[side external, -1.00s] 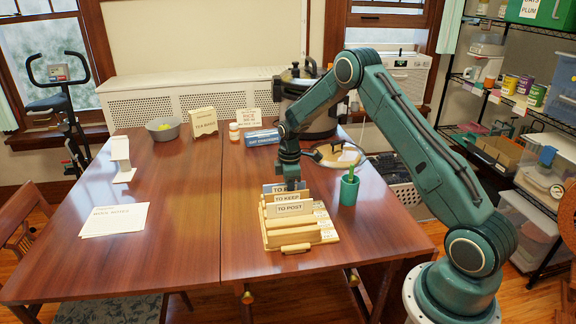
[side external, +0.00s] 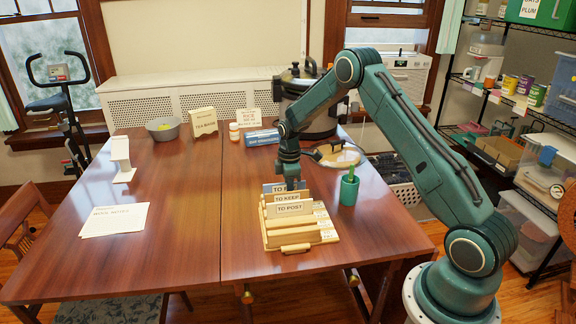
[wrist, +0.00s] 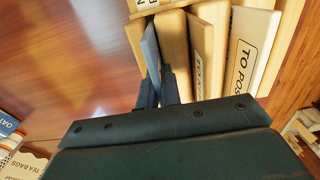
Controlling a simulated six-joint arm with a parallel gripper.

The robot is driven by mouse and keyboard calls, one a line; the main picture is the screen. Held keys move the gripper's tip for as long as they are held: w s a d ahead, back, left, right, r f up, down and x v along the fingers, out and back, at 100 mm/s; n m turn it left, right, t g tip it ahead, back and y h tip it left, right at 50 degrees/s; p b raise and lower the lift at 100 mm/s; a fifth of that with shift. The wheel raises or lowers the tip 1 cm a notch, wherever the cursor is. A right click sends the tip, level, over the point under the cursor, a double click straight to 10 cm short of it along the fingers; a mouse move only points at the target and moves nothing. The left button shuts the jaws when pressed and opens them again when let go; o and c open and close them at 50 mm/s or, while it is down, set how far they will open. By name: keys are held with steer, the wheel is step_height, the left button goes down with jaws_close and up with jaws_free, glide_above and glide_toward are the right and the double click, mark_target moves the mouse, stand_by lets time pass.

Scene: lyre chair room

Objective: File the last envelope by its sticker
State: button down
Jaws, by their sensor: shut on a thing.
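The wooden sorter (side external: 302,245) stands on the right half of the table, with cards reading "TO POST" (side external: 290,209) and "TO KEEP" (side external: 287,198). A rear card, beginning "TO", is partly covered. My gripper (side external: 291,184) points down at the sorter's back, its fingertips hidden behind the cards in the side view. In the wrist view, my gripper (wrist: 161,92) is shut on a thin blue-grey envelope (wrist: 151,48), which stands on edge beside a wooden divider (wrist: 174,45). The "TO POST" card (wrist: 245,45) is to the right there. The envelope's sticker is not visible.
A green cup (side external: 349,190) stands close right of the sorter. The table's middle is clear.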

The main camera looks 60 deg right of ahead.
step_height(320, 180, up, 20)
stand_by(0.6)
steer(key=shift+s+a, duration=0.1)
steer(key=shift+a, duration=0.05)
stand_by(0.5)
glide_above(297, 220)
steer(key=s+a, duration=0.1)
steer(key=a, duration=0.1)
steer(key=shift+s+d, duration=0.2)
steer(key=shift+d, duration=0.05)
step_height(297, 220, down, 16)
steer(key=shift+r, duration=0.15)
stand_by(0.7)
steer(key=shift+f, duration=2.1)
steer(key=shift+f, duration=0.15)
